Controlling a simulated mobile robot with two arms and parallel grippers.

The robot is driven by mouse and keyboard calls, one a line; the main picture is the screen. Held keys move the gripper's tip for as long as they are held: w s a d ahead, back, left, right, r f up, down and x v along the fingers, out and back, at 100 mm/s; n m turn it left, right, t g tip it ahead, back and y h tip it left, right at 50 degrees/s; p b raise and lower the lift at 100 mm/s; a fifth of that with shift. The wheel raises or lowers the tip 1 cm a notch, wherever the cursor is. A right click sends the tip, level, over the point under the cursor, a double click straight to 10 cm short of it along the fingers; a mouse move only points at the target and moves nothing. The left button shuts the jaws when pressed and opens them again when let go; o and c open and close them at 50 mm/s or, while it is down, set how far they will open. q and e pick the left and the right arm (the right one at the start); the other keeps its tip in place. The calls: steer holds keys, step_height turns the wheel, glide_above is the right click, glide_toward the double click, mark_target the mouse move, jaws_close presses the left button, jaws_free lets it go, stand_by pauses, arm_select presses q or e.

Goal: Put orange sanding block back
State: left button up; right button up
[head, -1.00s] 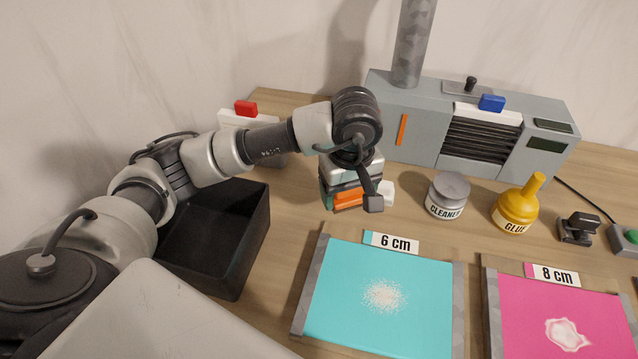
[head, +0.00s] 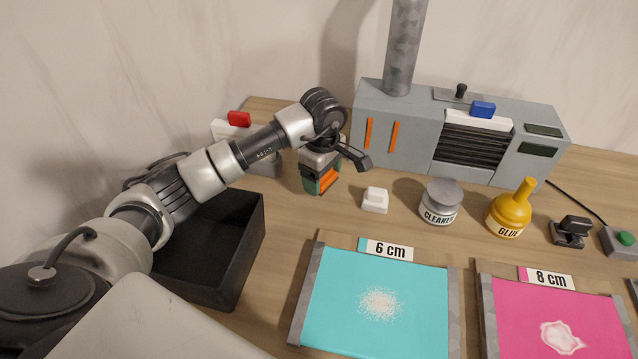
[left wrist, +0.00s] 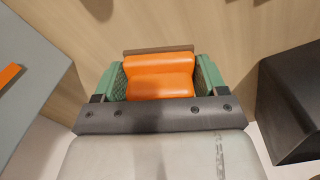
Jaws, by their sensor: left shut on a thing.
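My left gripper (head: 322,184) is shut on the orange sanding block (head: 329,180) and holds it over the wooden table, left of a small white block. In the left wrist view the orange sanding block (left wrist: 160,76) sits between the green-padded fingers (left wrist: 160,82), with a thin brown edge at its far side. In the head view the gripper and wrist hide much of the block. My right gripper is not in view.
A white block (head: 375,200) stands left of the cleaner jar (head: 441,202) and glue bottle (head: 510,210). A black open box (head: 240,255) is at the left. The grey machine (head: 400,140) stands behind. Cyan (head: 380,310) and pink (head: 560,325) panels lie in front.

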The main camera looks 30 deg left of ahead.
arm_select(q)
steer(key=shift+w+a+f, duration=0.2)
steer(key=shift+a+f, duration=0.15)
steer(key=shift+a, duration=0.15)
step_height(320, 180, down, 4)
steer(key=shift+r+p, duration=0.1)
steer(key=shift+p, duration=0.4)
steer(key=shift+f+b, duration=0.25)
steer(key=shift+b, duration=0.05)
steer(key=o, duration=0.9)
steer(key=shift+r, duration=0.1)
